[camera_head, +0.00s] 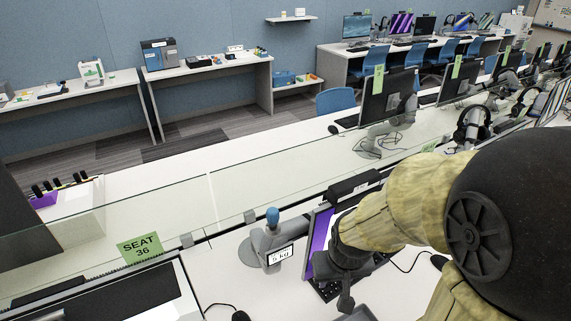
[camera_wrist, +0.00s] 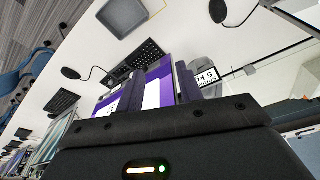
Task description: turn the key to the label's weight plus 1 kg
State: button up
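A small white label (camera_head: 281,256) with a black border reads what looks like 5 kg, but the first character is not sharp. It is on a grey stand (camera_head: 262,243) with a blue rounded top (camera_head: 272,216), left of a monitor with a purple screen (camera_head: 319,238). The label also shows in the wrist view (camera_wrist: 206,76), just right of my gripper. My gripper (camera_wrist: 162,72) has its two dark fingers apart. The purple and white screen shows between and around them, and nothing is clearly held. I cannot make out a key or its scale.
A glass divider (camera_head: 215,195) runs along the desk behind the stand. A green SEAT 36 sign (camera_head: 140,247) and a dark-topped device (camera_head: 105,300) are at the left. A keyboard (camera_wrist: 142,62) lies by the screen. White desk (camera_head: 245,290) is clear in front of the stand.

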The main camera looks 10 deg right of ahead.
jog(key=o, duration=0.3)
jog(key=shift+o, duration=0.4)
jog(key=shift+w+r, duration=0.15)
jog(key=shift+w, duration=0.1)
notch_tip(320, 180, up, 14)
jog(key=m+g+p, duration=0.1)
jog(key=m+g, duration=0.2)
jog(key=m, duration=0.3)
send_over(273, 218)
jog(key=w, duration=0.2)
jog(key=shift+s+d, duration=0.1)
notch_tip(273, 218, down, 18)
jog(key=p, duration=0.3)
jog(key=shift+r+p, duration=0.25)
jog(key=shift+p, duration=0.15)
